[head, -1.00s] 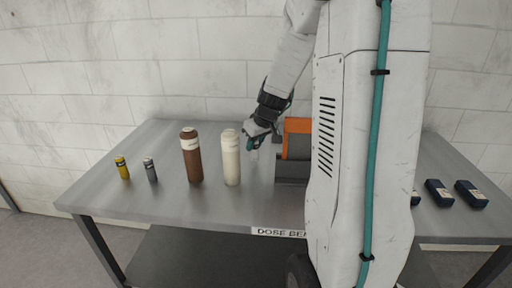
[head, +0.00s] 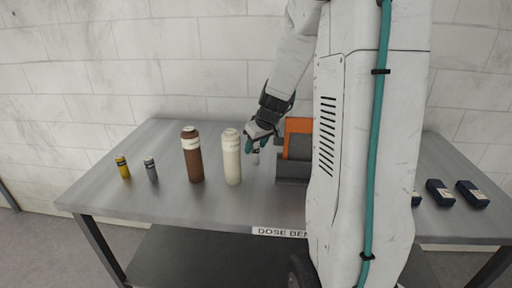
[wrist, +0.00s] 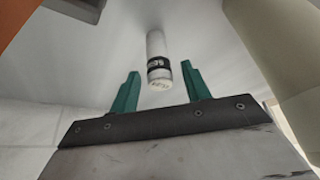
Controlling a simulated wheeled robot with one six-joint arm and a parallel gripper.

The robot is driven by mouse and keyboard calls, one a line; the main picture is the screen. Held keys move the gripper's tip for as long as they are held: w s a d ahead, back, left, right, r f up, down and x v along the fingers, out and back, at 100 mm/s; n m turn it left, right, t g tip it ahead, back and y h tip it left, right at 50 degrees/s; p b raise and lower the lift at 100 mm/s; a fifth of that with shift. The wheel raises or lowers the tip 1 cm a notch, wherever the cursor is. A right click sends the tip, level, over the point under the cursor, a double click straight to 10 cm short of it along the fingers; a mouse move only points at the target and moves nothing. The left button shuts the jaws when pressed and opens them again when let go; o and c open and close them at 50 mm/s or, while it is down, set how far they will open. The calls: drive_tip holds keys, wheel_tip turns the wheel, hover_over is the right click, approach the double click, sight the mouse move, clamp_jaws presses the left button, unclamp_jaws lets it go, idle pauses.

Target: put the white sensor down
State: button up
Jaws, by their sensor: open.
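The white sensor (head: 256,157) is a small pale cylinder on the grey bench (head: 160,205), just right of the cream bottle in the head view. In the wrist view the white sensor (wrist: 155,45) shows a dark label band and stands apart from the fingers. My gripper (head: 258,139) is just above the sensor in the head view, pointing down. In the wrist view my gripper (wrist: 160,72) is open, with a green finger on each side of the sensor's near end. The fingers partly hide the sensor's top in the head view.
A cream bottle (head: 231,160) and a brown bottle (head: 193,158) stand to the left. A grey cylinder (head: 151,170) and a yellow cylinder (head: 122,167) stand farther left. An orange-backed holder (head: 298,126) is close on the right. Dark blue boxes (head: 471,194) lie at the far right.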

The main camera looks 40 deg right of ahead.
drive_tip(key=v, duration=1.1)
